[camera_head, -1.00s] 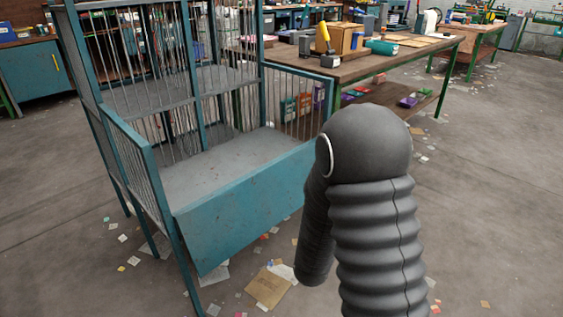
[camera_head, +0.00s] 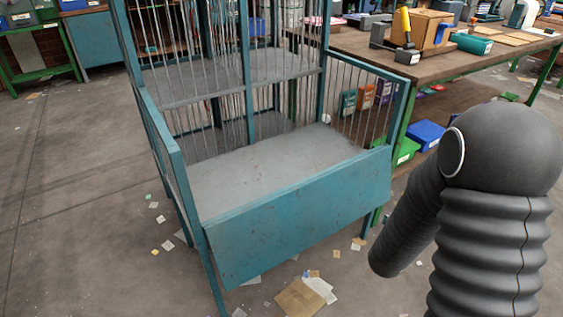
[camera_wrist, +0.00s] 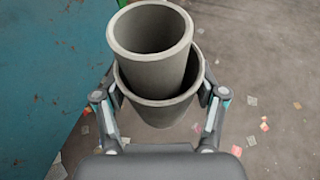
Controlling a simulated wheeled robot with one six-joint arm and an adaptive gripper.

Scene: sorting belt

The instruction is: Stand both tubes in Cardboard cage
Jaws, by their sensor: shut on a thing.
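The cardboard cage is most likely the teal metal cage (camera_head: 297,222) with wire-bar sides, at the middle of the head view. Its lower deck (camera_head: 265,165) is bare, behind a solid front panel. In the wrist view, a grey, round, hollow tube (camera_wrist: 145,71) stands inside a wider grey tube (camera_wrist: 158,112). My gripper (camera_wrist: 160,95) is shut on the wider tube, with a finger on each side. The teal surface at left in the wrist view (camera_wrist: 45,70) looks like the cage panel, apart from the tubes. The head view does not show my gripper.
A wooden workbench (camera_head: 365,50) with boxes and tools stands behind and right of the cage. A blue bin (camera_head: 427,134) is under it. Paper scraps and a cardboard piece (camera_head: 299,298) lie on the floor. The floor left of the cage is mostly clear.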

